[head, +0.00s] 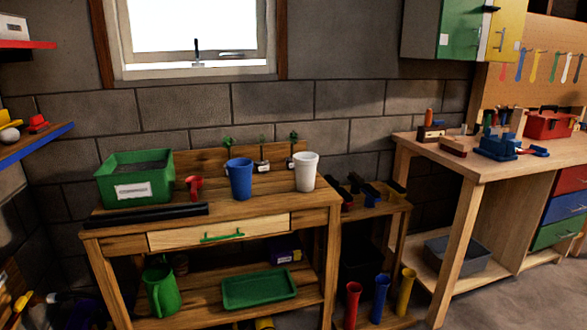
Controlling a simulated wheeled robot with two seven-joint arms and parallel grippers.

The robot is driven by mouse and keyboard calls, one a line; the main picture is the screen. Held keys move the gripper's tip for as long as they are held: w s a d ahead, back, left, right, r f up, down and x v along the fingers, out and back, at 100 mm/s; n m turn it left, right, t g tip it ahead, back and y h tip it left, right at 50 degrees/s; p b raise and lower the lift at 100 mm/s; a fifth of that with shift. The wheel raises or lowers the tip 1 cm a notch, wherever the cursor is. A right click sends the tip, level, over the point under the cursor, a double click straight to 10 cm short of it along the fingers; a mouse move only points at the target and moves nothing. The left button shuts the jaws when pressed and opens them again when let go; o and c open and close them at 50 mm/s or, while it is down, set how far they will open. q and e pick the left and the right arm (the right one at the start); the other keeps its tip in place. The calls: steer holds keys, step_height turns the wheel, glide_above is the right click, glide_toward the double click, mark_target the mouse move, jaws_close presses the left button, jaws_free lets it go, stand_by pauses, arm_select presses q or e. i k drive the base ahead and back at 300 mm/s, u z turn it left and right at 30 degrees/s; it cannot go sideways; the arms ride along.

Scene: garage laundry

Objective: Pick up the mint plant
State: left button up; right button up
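Several small green plants stand in a row at the back of the wooden potting bench (185,240), against its backboard. The left plant (228,143) shows its leaves above a blue cup, which hides its lower part. The middle plant (262,150) looks thin, with a small white label below it. The right plant (294,137) has fuller leaves and a small label, and a white cup partly covers its base. The labels are too small to read, so I cannot tell which plant is the mint. Neither of my grippers is in view.
On the bench stand a green bin (118,186), a red tool (194,188), the blue cup (239,182) and the white cup (305,172). A dark bar (150,217) lies along the front left. A workbench (470,165) stands at right.

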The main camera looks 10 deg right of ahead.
mark_target(290, 164)
steer(key=z, duration=0.6)
steer(key=i, duration=1.85)
steer(key=u, duration=0.85)
